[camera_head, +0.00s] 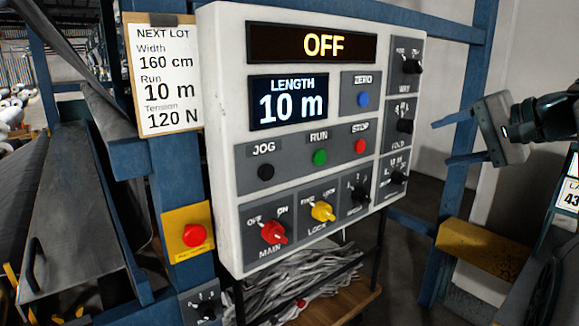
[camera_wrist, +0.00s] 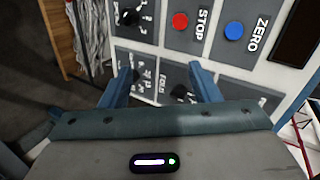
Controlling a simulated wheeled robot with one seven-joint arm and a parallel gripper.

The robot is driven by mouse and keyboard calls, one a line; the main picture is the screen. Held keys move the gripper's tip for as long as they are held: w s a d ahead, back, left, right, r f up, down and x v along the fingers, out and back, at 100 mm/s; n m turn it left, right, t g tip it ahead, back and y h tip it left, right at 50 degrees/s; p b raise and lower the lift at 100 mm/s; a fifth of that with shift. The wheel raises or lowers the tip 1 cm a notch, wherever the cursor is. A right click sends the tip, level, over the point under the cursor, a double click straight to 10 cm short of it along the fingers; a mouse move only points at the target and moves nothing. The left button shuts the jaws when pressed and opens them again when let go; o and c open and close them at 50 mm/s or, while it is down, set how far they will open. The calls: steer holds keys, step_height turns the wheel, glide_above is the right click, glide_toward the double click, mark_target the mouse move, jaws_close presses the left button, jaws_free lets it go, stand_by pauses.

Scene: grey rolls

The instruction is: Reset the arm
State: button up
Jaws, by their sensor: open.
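My gripper (camera_head: 453,140) is at the right of the head view, to the right of the control panel (camera_head: 228,130). Its two blue fingers are apart and point left toward the panel, with nothing between them. In the wrist view my gripper (camera_wrist: 162,76) is also open and empty, and the panel's knobs and buttons show beyond the fingertips. In the head view a clear gap shows between the fingers and the panel's right edge. The upper display (camera_head: 312,44) reads OFF and the length display (camera_head: 289,101) reads 10 m.
The panel has a red main knob (camera_head: 273,232), a yellow lock knob (camera_head: 322,211), a red stop button (camera_head: 361,146), a green run button (camera_head: 320,157) and a blue zero button (camera_head: 363,99). A lot card (camera_head: 164,80) hangs left. A blue post (camera_head: 467,100) stands behind my gripper.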

steer(key=s+a+f+g+h, duration=0.1)
steer(key=s+a+f+g, duration=0.15)
steer(key=a+f, duration=0.55)
steer(key=s+a+f+n+g+h, duration=0.2)
steer(key=s+f, duration=0.6)
steer(key=f, duration=0.4)
steer(key=s+a+f+n+g+h+p, duration=0.1)
steer(key=s+a+f+n+h, duration=0.3)
steer(key=f, duration=0.8)
steer(key=s+n+g, duration=0.1)
steer(key=s+n, duration=0.1)
steer(key=s, duration=0.2)
steer(key=shift+s+a+g+h, duration=0.3)
steer(key=shift+g+h, duration=0.05)
steer(key=shift+h, duration=0.05)
